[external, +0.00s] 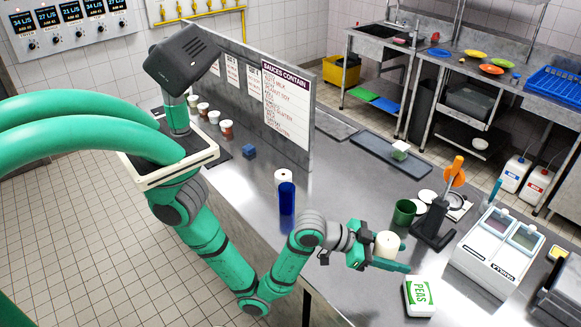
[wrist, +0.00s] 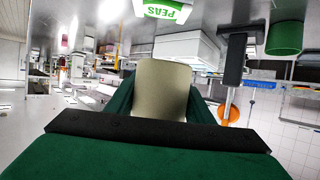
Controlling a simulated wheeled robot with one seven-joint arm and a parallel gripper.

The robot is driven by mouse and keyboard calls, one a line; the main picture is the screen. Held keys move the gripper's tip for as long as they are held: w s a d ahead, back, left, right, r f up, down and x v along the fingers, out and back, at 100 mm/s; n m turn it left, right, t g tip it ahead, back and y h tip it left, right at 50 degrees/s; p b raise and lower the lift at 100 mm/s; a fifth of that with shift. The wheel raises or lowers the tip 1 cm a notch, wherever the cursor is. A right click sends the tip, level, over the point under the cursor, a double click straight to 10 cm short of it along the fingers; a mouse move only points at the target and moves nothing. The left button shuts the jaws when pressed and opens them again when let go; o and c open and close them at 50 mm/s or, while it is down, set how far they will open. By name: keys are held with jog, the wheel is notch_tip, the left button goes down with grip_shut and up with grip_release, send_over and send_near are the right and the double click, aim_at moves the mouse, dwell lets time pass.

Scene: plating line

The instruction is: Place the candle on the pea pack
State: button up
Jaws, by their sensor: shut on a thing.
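The candle (external: 386,244) is a cream-white cylinder held between the green fingers of my gripper (external: 388,258). In the wrist view the candle (wrist: 161,92) fills the space between the two dark green fingers (wrist: 160,105). The pea pack (external: 419,297) is a white and green pack marked PEAS near the counter's front edge, below and to the right of the gripper in the external view. The pea pack (wrist: 167,10) also shows at the top of the wrist view, partly cut off. The candle appears apart from the pack.
A green cup (external: 404,212) and a black stand with an orange top (external: 434,230) stand behind the gripper. A white two-window machine (external: 497,245) is at the right.

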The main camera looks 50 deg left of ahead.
jog(key=f+x, duration=0.1)
jog(key=x, duration=0.4)
jog(key=s+f+x, duration=0.1)
jog(key=x, duration=0.4)
jog(key=s+f+x, duration=0.1)
jog(key=x, duration=0.4)
jog(key=shift+w+d, duration=0.2)
jog(key=shift+d, duration=0.05)
jog(key=shift+w+d+f, duration=0.35)
jog(key=shift+f, duration=1.75)
jog(key=shift+f, duration=0.15)
jog(key=o, duration=1.2)
